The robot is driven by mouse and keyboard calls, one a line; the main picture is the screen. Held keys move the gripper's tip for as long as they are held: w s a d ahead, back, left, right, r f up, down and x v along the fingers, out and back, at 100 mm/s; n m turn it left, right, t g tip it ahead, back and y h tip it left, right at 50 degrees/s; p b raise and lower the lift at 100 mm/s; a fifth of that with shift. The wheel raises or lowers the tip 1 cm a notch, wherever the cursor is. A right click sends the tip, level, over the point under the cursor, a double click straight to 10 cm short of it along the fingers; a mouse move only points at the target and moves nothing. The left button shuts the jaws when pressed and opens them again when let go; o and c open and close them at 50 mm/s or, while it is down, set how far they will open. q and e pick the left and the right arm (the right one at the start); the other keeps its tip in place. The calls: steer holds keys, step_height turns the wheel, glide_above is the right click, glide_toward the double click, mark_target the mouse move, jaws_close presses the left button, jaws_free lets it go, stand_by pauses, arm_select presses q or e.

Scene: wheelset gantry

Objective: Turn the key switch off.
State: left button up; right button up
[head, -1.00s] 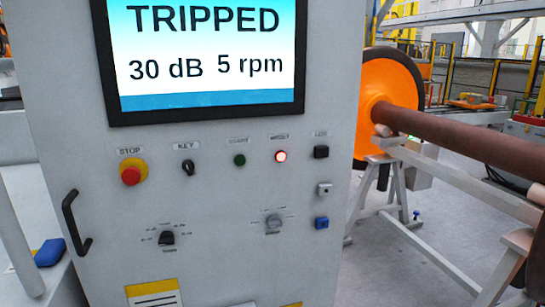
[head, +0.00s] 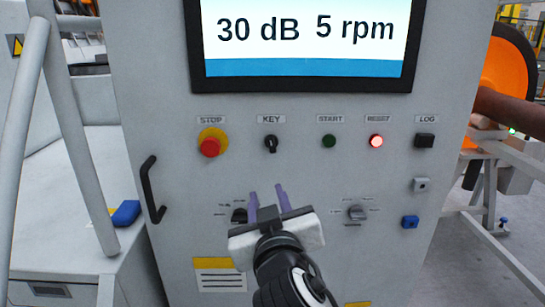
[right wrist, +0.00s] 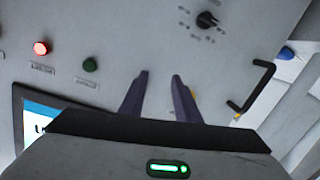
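The key switch (head: 270,143) is a small black knob under the KEY label on the grey cabinet front, between the red stop button and the green start button. Its handle looks about upright, though it is small. My right gripper (head: 267,191) is below the key switch in the head view, its two purple fingers pointing up with a clear gap between them. It is open and empty. In the right wrist view the fingers (right wrist: 158,80) stand apart before the panel, and the key switch cannot be made out there. My left gripper is out of view.
A red stop button (head: 209,147) on yellow, a green start button (head: 329,141) and a lit red reset lamp (head: 376,141) flank the key. Rotary knobs (head: 357,213) sit lower. A black handle (head: 151,190) sticks out at left. The screen (head: 305,40) is above.

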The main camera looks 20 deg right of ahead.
steer(key=m+t+h, duration=0.1)
steer(key=h, duration=0.1)
glide_toward(272, 146)
steer(key=s, duration=0.2)
steer(key=x, duration=0.3)
steer(key=p+x, duration=0.1)
steer(key=x, duration=0.6)
steer(key=shift+w+a+p, duration=0.2)
steer(key=shift+a+p, duration=0.05)
steer(key=shift+p, duration=0.05)
steer(key=shift+c, duration=0.5)
jaws_close()
